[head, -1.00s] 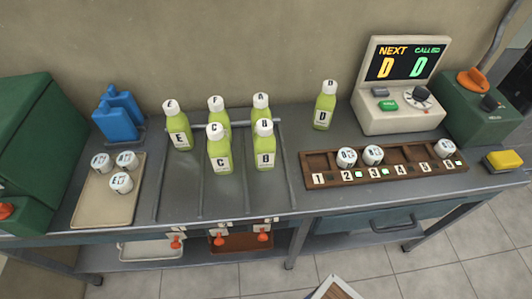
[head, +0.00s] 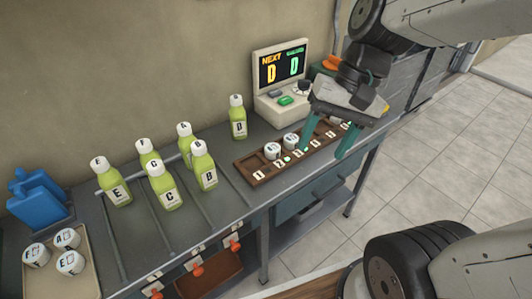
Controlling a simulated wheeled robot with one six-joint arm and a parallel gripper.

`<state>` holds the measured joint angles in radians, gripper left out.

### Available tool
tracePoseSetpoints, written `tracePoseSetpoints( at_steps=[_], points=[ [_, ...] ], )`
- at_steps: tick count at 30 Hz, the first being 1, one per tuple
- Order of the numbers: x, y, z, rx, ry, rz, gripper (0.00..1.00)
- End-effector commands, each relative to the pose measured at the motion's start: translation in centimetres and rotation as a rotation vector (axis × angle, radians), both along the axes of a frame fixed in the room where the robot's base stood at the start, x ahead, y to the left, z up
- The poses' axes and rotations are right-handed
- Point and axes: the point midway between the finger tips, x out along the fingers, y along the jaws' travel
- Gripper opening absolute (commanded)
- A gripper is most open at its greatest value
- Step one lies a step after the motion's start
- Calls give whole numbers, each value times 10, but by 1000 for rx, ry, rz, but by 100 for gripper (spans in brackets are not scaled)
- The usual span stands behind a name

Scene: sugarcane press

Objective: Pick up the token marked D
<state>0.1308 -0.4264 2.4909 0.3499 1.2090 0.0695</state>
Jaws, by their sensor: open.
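White round tokens stand in the brown numbered rack in the head view. Two of them, a left one (head: 272,151) and one beside it (head: 291,140), sit near the rack's left end. A further token at the right end is mostly hidden by my gripper. The letters on the rack tokens are too small to tell, so I cannot say which is D. My gripper (head: 322,153) is open and empty, its teal fingers pointing down over the rack's right half.
The brown rack (head: 262,175) lies along the counter's front edge. A green bottle marked D (head: 238,122) and the display console (head: 268,104) stand behind it. Several more bottles stand left, and a tray (head: 88,284) holds tokens reading F, A and E.

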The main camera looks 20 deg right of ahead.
Motion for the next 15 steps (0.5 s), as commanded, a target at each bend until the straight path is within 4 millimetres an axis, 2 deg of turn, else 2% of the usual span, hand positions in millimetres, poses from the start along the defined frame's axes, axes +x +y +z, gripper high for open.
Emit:
tracePoseSetpoints(
  at_steps=[3, 8, 11, 15],
  points=[
    [36, 8, -20, 155, 120, -186, 57],
    [87, 8, -50, 352, 262, -459, 57],
    [120, 1, -74, 469, 350, -642, 57],
    [163, -18, -115, 619, 466, -907, 57]
  ],
)
